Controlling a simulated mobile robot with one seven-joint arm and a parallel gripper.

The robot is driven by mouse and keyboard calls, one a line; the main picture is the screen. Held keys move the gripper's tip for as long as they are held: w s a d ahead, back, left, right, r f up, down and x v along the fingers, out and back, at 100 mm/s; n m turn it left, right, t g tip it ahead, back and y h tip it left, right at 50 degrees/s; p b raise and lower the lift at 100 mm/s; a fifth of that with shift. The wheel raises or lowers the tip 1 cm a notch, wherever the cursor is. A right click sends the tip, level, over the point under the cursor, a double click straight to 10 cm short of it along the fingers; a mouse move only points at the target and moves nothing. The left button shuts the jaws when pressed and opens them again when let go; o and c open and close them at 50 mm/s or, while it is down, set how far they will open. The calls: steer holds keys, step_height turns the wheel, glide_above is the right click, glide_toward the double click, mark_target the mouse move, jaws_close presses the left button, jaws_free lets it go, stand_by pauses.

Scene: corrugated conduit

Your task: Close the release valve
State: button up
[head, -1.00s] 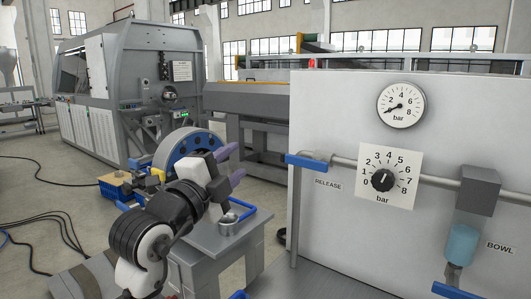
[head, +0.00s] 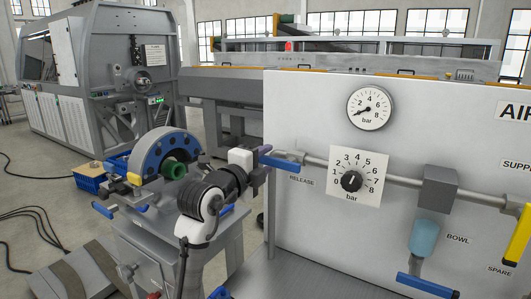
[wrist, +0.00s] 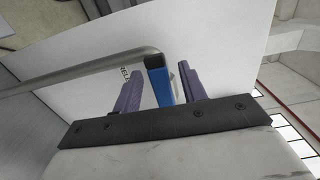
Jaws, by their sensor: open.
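The release valve's blue lever handle (head: 284,163) is at the left end of the grey pipe on the white panel, above the RELEASE label (head: 301,181). It sticks out leftward in the head view. My gripper (head: 263,156) is at the handle's left end, partly hidden there by my own wrist. In the wrist view, the blue handle (wrist: 160,82) lies between the two purple fingers of my gripper (wrist: 158,90). The fingers are apart, with a clear gap on the left and a smaller one on the right. The far part of the handle meets the pipe.
A round gauge (head: 369,107) and a numbered dial (head: 352,181) are on the panel to the right. Another blue handle (head: 427,286) sits below the bowl (head: 423,238). A bench with a blue-grey ring fixture (head: 165,155) stands left of my arm.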

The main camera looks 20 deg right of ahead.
steer(key=shift+w+d, duration=0.35)
steer(key=shift+d, duration=0.1)
jaws_close()
